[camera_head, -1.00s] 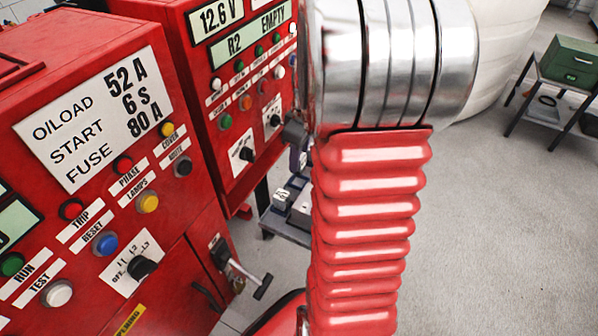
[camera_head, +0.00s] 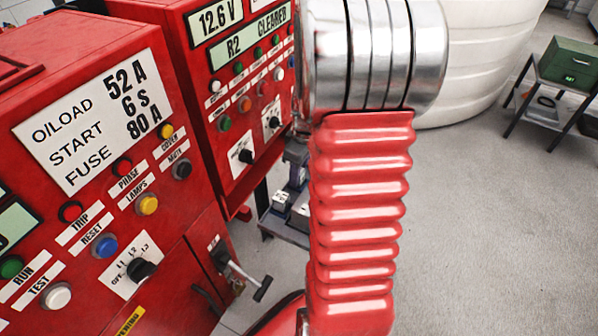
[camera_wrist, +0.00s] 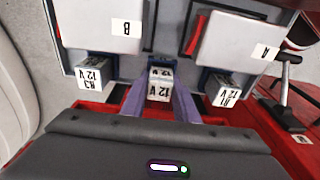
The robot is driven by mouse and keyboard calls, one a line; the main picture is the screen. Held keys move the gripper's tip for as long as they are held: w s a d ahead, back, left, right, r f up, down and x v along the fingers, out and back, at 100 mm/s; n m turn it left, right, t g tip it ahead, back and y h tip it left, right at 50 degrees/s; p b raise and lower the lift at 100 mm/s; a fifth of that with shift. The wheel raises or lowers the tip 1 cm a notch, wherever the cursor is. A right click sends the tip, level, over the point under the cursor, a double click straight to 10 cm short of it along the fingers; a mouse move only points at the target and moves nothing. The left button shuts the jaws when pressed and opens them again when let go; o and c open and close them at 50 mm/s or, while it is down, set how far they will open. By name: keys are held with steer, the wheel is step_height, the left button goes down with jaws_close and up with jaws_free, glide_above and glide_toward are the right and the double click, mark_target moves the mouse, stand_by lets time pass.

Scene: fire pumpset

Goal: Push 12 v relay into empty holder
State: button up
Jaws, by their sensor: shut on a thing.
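In the wrist view, a small white relay marked 12 V (camera_wrist: 160,85) sits between the two purple fingers of my gripper (camera_wrist: 160,103), which is shut on it. The relay is at the middle slot of the panel, in line with a dark blue holder (camera_wrist: 161,61) behind it. Its depth in the holder is hard to tell. Relay R3 (camera_wrist: 93,75) is at the left and relay R1 (camera_wrist: 226,92) at the right, both marked 12 V. In the head view my arm hides most of the work area. The display (camera_head: 256,36) reads "R2 CLEARED".
White boxes B (camera_wrist: 103,24) and A (camera_wrist: 238,42) flank the middle slot. A black-handled lever (camera_wrist: 286,75) stands at the right. In the head view, a red control cabinet (camera_head: 85,85) is close on the left; open floor lies to the right.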

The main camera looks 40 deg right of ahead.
steer(key=o, duration=1.1)
steer(key=shift+r, duration=0.15)
step_height(320, 180, up, 12)
steer(key=s, duration=0.1)
steer(key=shift+s+d, duration=0.2)
stand_by(0.3)
